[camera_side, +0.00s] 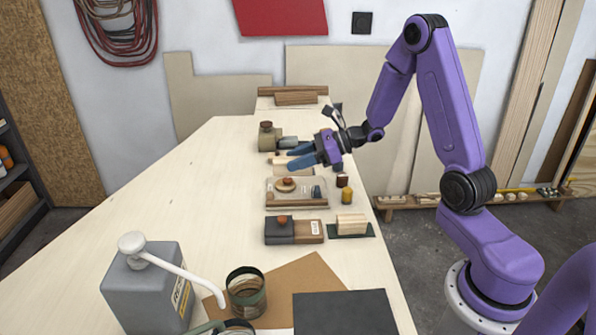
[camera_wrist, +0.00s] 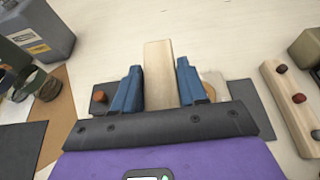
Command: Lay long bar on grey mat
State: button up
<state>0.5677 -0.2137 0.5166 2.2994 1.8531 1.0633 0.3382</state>
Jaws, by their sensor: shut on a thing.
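A pale wooden bar (camera_wrist: 159,65) is held between the blue fingers of my gripper (camera_wrist: 158,88) in the wrist view, its far end pointing away from the wrist. In the side view my gripper (camera_side: 290,157) is over the far part of the bench, shut on the bar (camera_side: 281,160). The bar's near end is hidden by the gripper body. The dark grey mat (camera_side: 345,312) lies flat and bare at the bench's front edge, far from the gripper. A part of it seems to show at the left of the wrist view (camera_wrist: 20,142).
A clear tray (camera_side: 296,203), a grey block with a knob (camera_side: 280,232) and a wooden block (camera_side: 351,223) on a green pad stand between gripper and mat. A grey pump can (camera_side: 150,290), an open tin (camera_side: 246,293) and brown card (camera_side: 300,277) are near the mat. The bench's left is clear.

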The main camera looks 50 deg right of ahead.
jog(key=shift+w+d+r, duration=0.1)
jog(key=shift+w+r, duration=0.05)
jog(key=shift+r, duration=0.4)
jog(key=w+d+f, duration=0.3)
jog(key=w+d, duration=0.6)
jog(key=d, duration=0.2)
jog(key=shift+w+f, duration=0.1)
jog(key=shift+f, duration=3.2)
jog(key=shift+f, duration=0.4)
jog(key=o, duration=1.5)
jog(key=shift+o, duration=0.2)
notch_tip(320, 180, up, 7)
